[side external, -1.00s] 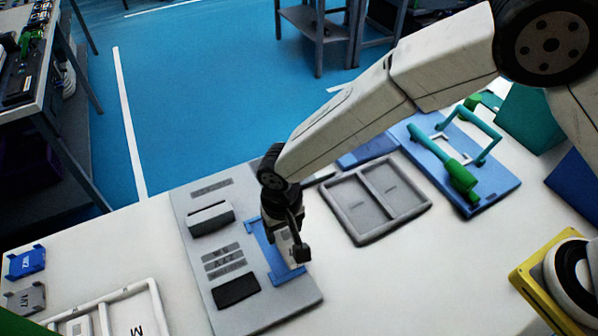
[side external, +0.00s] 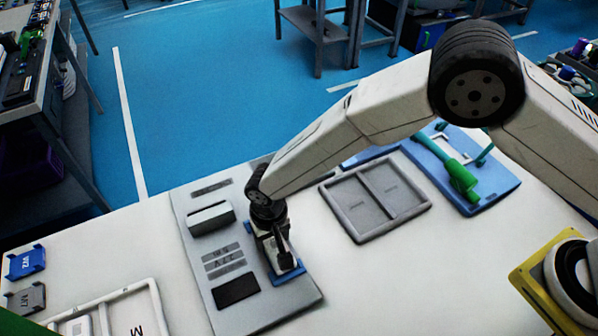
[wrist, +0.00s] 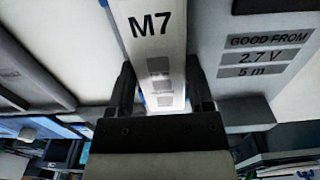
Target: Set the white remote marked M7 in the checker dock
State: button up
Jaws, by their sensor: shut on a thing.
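The white remote marked M7 (wrist: 152,45) is between my gripper's fingers in the wrist view, its label and small grey patches facing the camera. My gripper (wrist: 160,92) is shut on it. In the side view my gripper (side external: 283,258) is over the blue dock (side external: 289,278) on the grey checker panel (side external: 262,313). My gripper hides most of the remote and the middle of the dock there. I cannot tell whether the remote is seated in the dock.
A grey block (side external: 211,218) and a dark rectangle (side external: 236,290) are on the panel. To the right are a grey two-compartment tray (side external: 428,207) and a blue board with green handle (side external: 503,190). A white tray (side external: 157,307) and a blue holder (side external: 25,262) are at left.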

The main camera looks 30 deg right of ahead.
aim_at(273, 239)
jog(key=shift+f, duration=0.35)
jog(key=shift+f, duration=0.15)
jog(key=o, duration=1.3)
notch_tip(273, 239, up, 12)
jog(key=shift+r, duration=0.15)
jog(key=shift+d, duration=0.1)
